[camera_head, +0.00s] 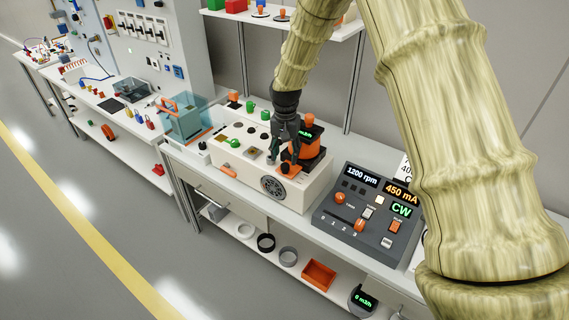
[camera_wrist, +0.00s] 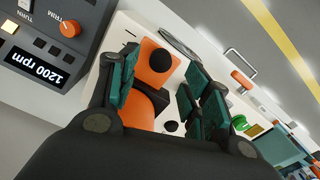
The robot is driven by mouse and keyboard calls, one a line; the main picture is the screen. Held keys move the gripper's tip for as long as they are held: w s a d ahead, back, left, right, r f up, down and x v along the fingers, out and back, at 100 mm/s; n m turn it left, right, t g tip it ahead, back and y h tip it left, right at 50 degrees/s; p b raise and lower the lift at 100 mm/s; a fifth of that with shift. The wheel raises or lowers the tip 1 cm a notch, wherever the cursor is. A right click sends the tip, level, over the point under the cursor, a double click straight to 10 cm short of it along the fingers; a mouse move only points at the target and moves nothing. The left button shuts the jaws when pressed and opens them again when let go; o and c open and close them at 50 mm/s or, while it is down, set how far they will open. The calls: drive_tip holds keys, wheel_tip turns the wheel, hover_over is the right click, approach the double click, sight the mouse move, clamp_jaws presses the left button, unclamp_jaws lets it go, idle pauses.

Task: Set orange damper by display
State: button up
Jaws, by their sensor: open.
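The orange damper (camera_head: 307,146) stands on a white box-shaped unit (camera_head: 240,160) on the bench. It has black parts, and a small display (camera_head: 305,133) with green characters ending in "m3/h"; its number is hidden or too small to read. An orange lever-like part with a black round knob (camera_wrist: 160,60) shows in the wrist view, and the head view shows an orange part (camera_head: 290,169) low at the damper's front. My gripper (camera_head: 284,158) is open, pointing down, with its fingers (camera_wrist: 165,88) on either side of the orange part. Contact cannot be told.
A grey control panel (camera_head: 368,215) reading 1200 rpm, 450 mA and CW stands to the right. Green and black knobs sit on the white unit, left of my gripper. A teal box (camera_head: 185,120) stands further left. The lower shelf holds rings, an orange tray (camera_head: 318,274) and a round gauge (camera_head: 362,299).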

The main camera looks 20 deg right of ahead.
sight(285, 165)
drive_tip(key=shift+f+p, duration=0.9)
drive_tip(key=shift+f, duration=2)
clamp_jaws()
